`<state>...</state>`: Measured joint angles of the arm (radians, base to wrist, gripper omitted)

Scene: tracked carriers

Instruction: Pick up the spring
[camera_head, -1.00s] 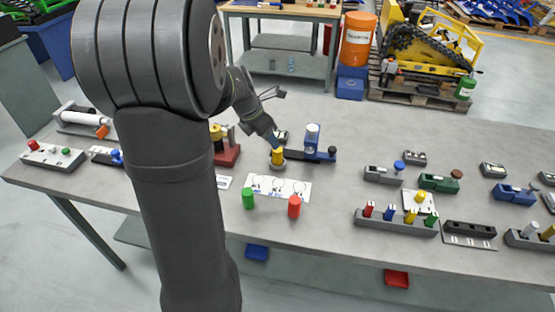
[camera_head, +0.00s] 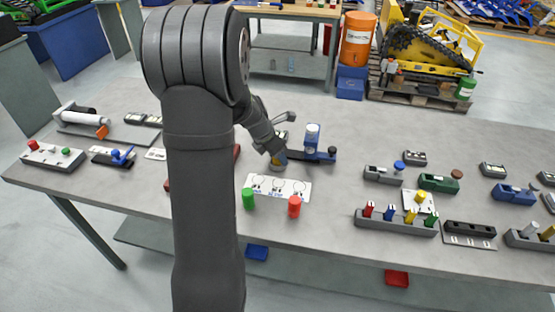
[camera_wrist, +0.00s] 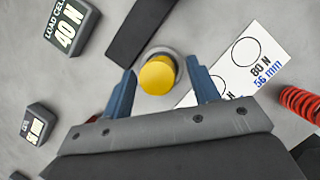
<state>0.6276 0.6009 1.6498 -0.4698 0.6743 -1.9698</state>
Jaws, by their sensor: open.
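A yellow round piece, seen end-on in the wrist view (camera_wrist: 157,76), stands on a round grey seat (camera_wrist: 174,56). It appears to be a spring, but its coils do not show. My gripper (camera_wrist: 160,66) is open, with one blue finger on each side of the yellow piece and a gap visible on both sides. In the head view my gripper (camera_head: 277,152) is down at the yellow piece and mostly hides it. A red coil spring (camera_wrist: 299,103) lies to the right in the wrist view. In the head view a green spring (camera_head: 248,199) and the red spring (camera_head: 294,206) stand in front.
A white card with circles (camera_head: 300,188) lies just in front of the gripper. A blue fixture with a clear cylinder (camera_head: 312,140) stands close on its right. A load cell display reading 40 N (camera_wrist: 70,25) is nearby. Grey racks (camera_head: 395,225) stand farther right.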

